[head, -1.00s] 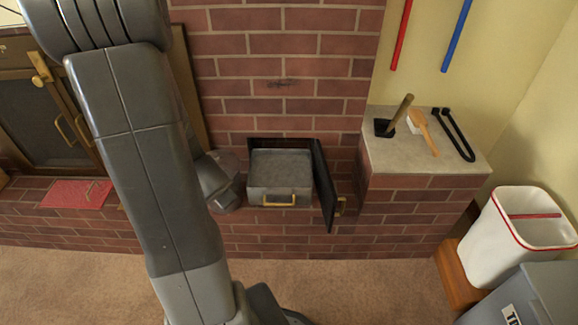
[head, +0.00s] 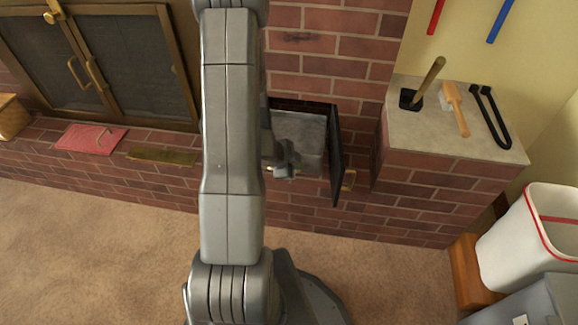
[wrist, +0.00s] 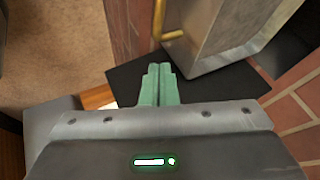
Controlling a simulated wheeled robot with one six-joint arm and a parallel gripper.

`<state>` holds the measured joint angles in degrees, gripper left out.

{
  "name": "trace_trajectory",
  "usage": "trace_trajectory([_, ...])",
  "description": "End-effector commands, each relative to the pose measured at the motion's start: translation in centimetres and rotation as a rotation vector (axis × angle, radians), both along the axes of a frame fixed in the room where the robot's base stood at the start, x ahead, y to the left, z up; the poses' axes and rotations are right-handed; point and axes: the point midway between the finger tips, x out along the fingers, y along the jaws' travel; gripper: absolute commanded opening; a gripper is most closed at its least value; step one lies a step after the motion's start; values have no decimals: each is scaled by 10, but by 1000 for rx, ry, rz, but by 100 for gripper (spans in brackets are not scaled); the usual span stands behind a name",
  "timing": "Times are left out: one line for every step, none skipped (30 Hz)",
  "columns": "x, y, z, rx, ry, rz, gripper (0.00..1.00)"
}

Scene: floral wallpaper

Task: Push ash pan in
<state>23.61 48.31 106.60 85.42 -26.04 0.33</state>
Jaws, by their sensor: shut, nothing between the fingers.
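The ash pan (head: 303,130) is a grey metal box in a square opening low in the brick wall. Its front part sticks out of the opening, and my arm hides its left side. The dark door (head: 337,155) stands open to its right. In the wrist view the pan (wrist: 228,25) fills the upper right, with its brass handle (wrist: 172,35) on its front. My gripper (wrist: 157,72) has green fingers, shut together and empty, just below the handle and pan edge in that picture. A black panel, probably the door (wrist: 215,88), lies behind the fingers. Contact with the pan cannot be told.
A brick ledge (head: 400,120) at right holds a black-headed tool, a brush and black tongs. A white bin (head: 535,235) and a grey bin stand at the right edge. A glass-doored fireplace (head: 125,65) is at left. Carpet (head: 90,240) is open at front left.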

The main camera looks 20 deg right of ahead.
Motion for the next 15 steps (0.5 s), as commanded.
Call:
trace_trajectory([2, -7, -14, 0, 1, -2, 0])
trace_trajectory([3, -10, -19, 0, 1, -1, 0])
trace_trajectory([9, -14, -14, -1, -2, -1, 0])
trace_trajectory([13, -16, -12, -1, -3, -2, 0])
trace_trajectory([17, -19, -11, -1, -2, -1, 0])
trace_trajectory([21, -21, -11, -1, -3, -1, 0])
trace_trajectory([24, -23, -12, 0, -1, 0, 0])
trace_trajectory([27, -24, -12, 0, -1, 0, 0])
trace_trajectory([30, -26, -12, -1, -2, 1, 0])
trace_trajectory([32, -27, -12, 0, -1, 0, 0])
trace_trajectory([34, -28, -12, 1, -2, 0, 0])
trace_trajectory([35, -29, -12, 0, -1, 2, 0])
trace_trajectory([36, -29, -12, 0, -1, 2, 0])
trace_trajectory([37, -30, -12, 0, -1, 2, 0])
trace_trajectory([38, -30, -12, 0, 0, 2, 0])
